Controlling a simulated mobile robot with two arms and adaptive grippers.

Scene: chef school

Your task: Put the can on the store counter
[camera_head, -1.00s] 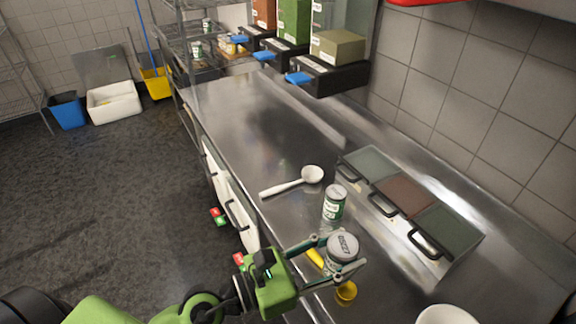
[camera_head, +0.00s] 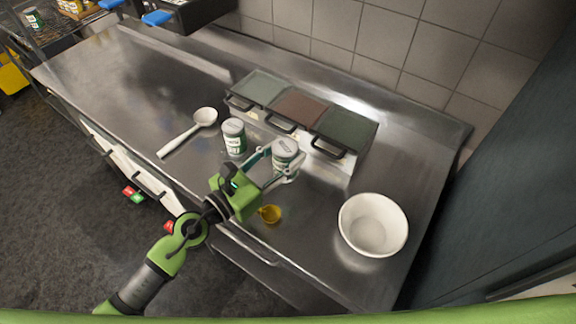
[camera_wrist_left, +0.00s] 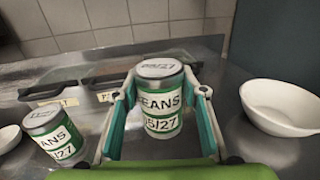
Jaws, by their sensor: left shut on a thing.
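A white and green can labelled BEANS (camera_wrist_left: 160,98) is between the fingers of my left gripper (camera_head: 273,167), which is shut on it. In the head view this can (camera_head: 285,152) is upright at the counter's front middle; I cannot tell whether its base touches the steel. A second, similar can (camera_head: 234,138) stands just to the left, and it also shows tilted by the view in the left wrist view (camera_wrist_left: 52,135). The metal counter (camera_head: 140,75) runs along the wall. My right gripper is not in view.
Lidded containers (camera_head: 300,108) stand behind the cans. The counter's left part is clear.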

